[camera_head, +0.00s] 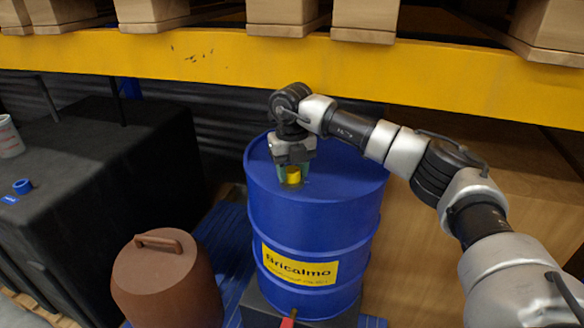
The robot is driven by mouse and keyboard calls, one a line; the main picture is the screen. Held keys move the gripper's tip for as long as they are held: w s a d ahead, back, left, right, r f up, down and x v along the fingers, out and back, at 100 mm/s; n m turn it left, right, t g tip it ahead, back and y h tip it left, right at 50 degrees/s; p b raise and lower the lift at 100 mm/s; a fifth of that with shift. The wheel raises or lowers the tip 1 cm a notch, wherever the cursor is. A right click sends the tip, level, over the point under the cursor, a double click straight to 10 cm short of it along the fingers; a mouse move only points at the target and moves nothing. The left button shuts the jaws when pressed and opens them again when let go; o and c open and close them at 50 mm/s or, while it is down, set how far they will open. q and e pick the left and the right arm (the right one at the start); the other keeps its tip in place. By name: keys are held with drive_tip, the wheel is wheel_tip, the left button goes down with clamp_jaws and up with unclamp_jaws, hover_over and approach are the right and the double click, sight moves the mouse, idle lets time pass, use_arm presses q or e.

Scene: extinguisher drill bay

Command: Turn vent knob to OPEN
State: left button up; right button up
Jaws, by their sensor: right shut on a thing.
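A blue drum (350,225) with a yellow label stands upright in the middle of the head view. A small yellow knob (293,176) sits on the drum's top, near its front left side. My right gripper (293,172) points down over the drum top and is shut on the yellow knob. The fingers partly cover the knob, and I cannot read any OPEN marking or tell which way the knob is turned. My left gripper is out of view.
A yellow shelf beam (200,57) with boxes above runs behind the drum. A brown lidded container (165,285) stands front left. A large cardboard-coloured box (440,270) stands at right.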

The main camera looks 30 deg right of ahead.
drive_tip(key=shift+r+m, duration=0.1)
drive_tip(key=shift+m, duration=0.4)
drive_tip(key=o, duration=0.9)
